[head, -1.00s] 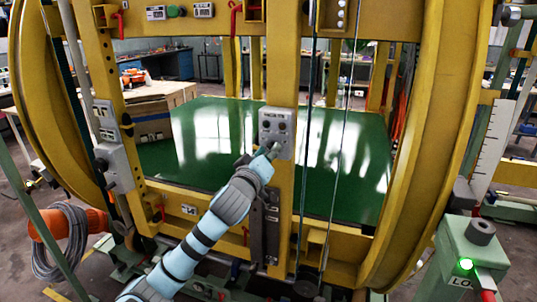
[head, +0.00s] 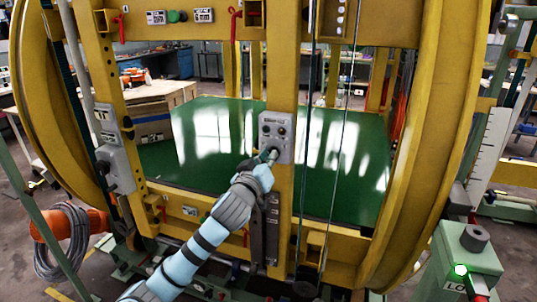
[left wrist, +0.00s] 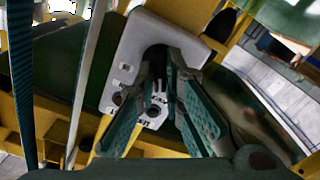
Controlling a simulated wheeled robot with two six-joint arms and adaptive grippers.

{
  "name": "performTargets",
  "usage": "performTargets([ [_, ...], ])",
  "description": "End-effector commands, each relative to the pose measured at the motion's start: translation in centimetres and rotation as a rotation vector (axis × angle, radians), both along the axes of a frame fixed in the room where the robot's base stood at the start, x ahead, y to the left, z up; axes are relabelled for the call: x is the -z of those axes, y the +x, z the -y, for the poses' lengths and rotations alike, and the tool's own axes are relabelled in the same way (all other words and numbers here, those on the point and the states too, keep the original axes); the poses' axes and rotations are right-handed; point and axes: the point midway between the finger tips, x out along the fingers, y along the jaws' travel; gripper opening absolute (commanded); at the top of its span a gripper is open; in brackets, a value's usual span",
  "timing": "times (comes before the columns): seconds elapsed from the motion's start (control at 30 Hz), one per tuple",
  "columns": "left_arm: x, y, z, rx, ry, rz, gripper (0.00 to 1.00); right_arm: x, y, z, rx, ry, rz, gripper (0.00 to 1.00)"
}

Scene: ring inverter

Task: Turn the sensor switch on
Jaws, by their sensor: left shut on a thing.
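The grey switch panel (head: 279,124) is fixed to the yellow upright in the middle of the head view. It has round dark knobs on its upper part. The panel (left wrist: 145,28) also fills the top middle of the left wrist view. My left gripper (head: 272,155) is at the panel's lower part and is shut on a switch knob there. In the left wrist view its teal fingers (left wrist: 163,68) close in on the panel around a dark knob, which they largely hide. The switch's exact position is not clear. My right gripper is not in view.
The yellow ring frame (head: 440,150) surrounds the green plate (head: 215,115). Cables (head: 306,150) hang just right of the panel. Another grey box (head: 115,165) sits on the left post. A green pedestal (head: 465,255) with a lit green lamp stands at the lower right.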

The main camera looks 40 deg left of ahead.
Motion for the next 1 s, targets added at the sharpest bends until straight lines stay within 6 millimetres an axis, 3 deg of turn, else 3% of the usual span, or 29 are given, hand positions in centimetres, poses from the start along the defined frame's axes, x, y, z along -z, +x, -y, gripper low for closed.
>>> performTargets([
  [0.3, -0.3, 0.0, 0.0, 0.000, 0.273, -0.100, 0.00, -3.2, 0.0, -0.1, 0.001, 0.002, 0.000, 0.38],
  [1.0, -0.2, 0.0, 0.2, 0.000, 0.882, -0.311, 0.00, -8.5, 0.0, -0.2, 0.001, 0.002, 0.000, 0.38],
])
